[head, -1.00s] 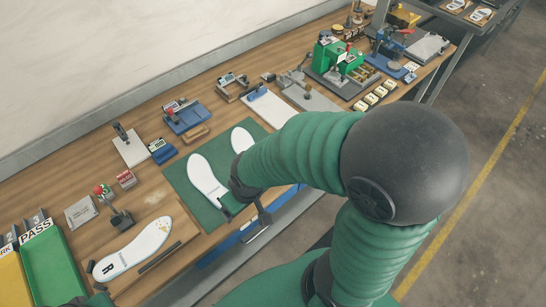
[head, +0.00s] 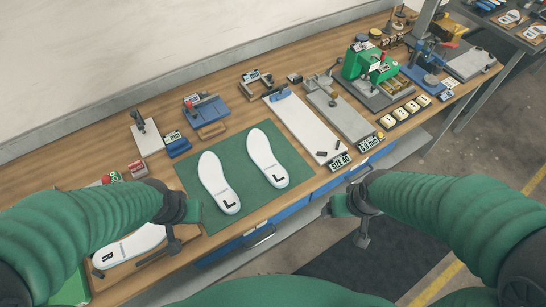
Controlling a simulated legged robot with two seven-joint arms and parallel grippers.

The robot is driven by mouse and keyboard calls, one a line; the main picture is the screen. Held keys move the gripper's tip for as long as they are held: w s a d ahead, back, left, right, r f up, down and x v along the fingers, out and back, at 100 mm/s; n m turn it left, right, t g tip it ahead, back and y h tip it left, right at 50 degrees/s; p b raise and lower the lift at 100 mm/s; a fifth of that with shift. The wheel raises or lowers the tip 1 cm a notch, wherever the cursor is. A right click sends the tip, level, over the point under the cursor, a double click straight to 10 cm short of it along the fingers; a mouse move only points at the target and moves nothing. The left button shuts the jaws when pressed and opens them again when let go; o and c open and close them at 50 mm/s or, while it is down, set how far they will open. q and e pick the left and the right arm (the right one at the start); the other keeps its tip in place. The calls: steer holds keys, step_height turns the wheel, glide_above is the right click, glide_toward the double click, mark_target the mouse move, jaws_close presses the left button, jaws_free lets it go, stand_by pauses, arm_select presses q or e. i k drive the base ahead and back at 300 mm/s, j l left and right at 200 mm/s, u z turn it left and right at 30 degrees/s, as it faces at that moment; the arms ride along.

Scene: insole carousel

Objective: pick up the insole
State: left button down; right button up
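Two white insoles marked L lie flat and apart on a green mat (head: 238,212): a left one (head: 213,178) and a right one (head: 265,155). A third white insole marked R (head: 120,250) lies at the left, partly hidden by my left arm. My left gripper (head: 184,226) is above the bench, just left of the mat's near corner, its fingers apart and empty. My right gripper (head: 348,220) hangs in front of the bench's near edge, right of the mat, its fingers apart and empty. Neither visibly touches an insole.
A white board (head: 300,125), a grey clamp fixture (head: 340,108) and a green machine (head: 370,62) stand right of the mat. A blue fixture (head: 206,112) and a small stand (head: 147,138) are behind it. A green tray (head: 72,292) is partly hidden at lower left.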

mark_target(258, 146)
steer(key=l+u, duration=0.2)
steer(key=u, duration=0.3)
steer(key=i+l+u, duration=0.1)
steer(key=l+u, duration=0.2)
steer(key=u, duration=0.15)
steer(key=l+u, duration=0.2)
steer(key=u, duration=0.3)
